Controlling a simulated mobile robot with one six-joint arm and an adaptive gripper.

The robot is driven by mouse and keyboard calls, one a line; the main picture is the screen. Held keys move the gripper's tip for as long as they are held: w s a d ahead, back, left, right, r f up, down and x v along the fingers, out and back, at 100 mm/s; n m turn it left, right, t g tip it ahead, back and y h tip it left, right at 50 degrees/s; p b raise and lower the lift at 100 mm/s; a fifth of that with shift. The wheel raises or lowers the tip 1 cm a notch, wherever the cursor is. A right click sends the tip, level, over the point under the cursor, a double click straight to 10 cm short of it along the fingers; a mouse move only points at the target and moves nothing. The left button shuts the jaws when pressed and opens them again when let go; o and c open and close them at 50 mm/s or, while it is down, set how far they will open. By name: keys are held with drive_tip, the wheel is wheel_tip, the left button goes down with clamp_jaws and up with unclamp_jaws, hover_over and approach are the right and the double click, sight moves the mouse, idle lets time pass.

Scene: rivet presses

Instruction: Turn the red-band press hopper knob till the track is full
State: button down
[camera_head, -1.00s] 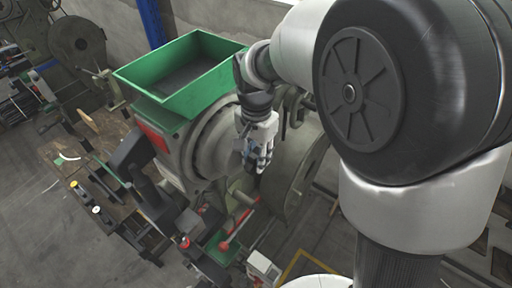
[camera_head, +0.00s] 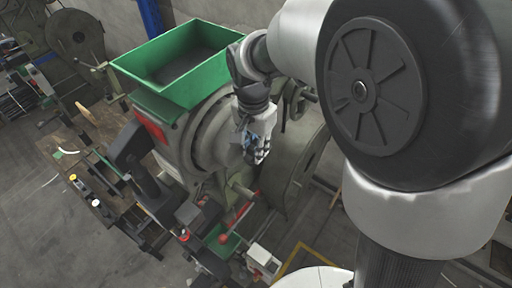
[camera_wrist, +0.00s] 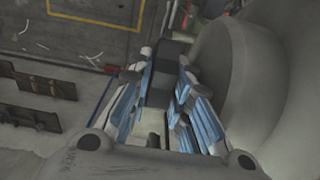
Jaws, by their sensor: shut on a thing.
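The press has a green hopper (camera_head: 195,75) on top and a red band (camera_head: 151,130) on its side. Its round grey drum (camera_head: 208,140) lies below the hopper. My gripper (camera_head: 257,150) is in front of the drum's right side, with its blue-padded fingers downward. In the wrist view my gripper (camera_wrist: 163,85) is shut on a dark, block-like knob (camera_wrist: 168,72) between the fingers. The drum's curved grey surface (camera_wrist: 258,75) is close on the right there. How far the knob has turned and how full the track is cannot be made out.
A red-tipped lever (camera_head: 224,238) stands below my gripper. A wooden bench (camera_head: 75,150) with several small parts is on the left. Another machine (camera_head: 75,45) stands at the back left. The floor (camera_head: 80,245) at the lower left is clear.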

drive_tip(key=t+h+b, duration=0.1)
drive_tip(key=b, duration=0.2)
drive_tip(key=t+h+b, duration=0.1)
drive_tip(key=b, duration=0.3)
drive_tip(key=f+t+b, duration=0.1)
drive_tip(key=t+b, duration=0.1)
drive_tip(key=b, duration=0.2)
drive_tip(key=shift+s+a+h, duration=0.35)
drive_tip(key=shift+h, duration=0.05)
drive_tip(key=t+h+b, duration=0.1)
drive_tip(key=b, duration=0.4)
drive_tip(key=t+h+b, duration=0.1)
drive_tip(key=t+b, duration=0.1)
drive_tip(key=b, duration=0.3)
drive_tip(key=f+t+h+b, duration=0.1)
drive_tip(key=b, duration=0.5)
drive_tip(key=shift+s+a+h, duration=0.2)
drive_tip(key=shift+s+h, duration=0.1)
drive_tip(key=t+h+b, duration=0.1)
drive_tip(key=t+b, duration=0.1)
drive_tip(key=b, duration=0.3)
drive_tip(key=shift+b, duration=0.4)
drive_tip(key=shift+s+r+t+h+b, duration=0.1)
drive_tip(key=shift+t+h+b, duration=0.35)
drive_tip(key=shift+b, duration=0.4)
drive_tip(key=shift+r+h+b, duration=0.15)
drive_tip(key=shift+h+b, duration=0.1)
drive_tip(key=shift+b, duration=0.3)
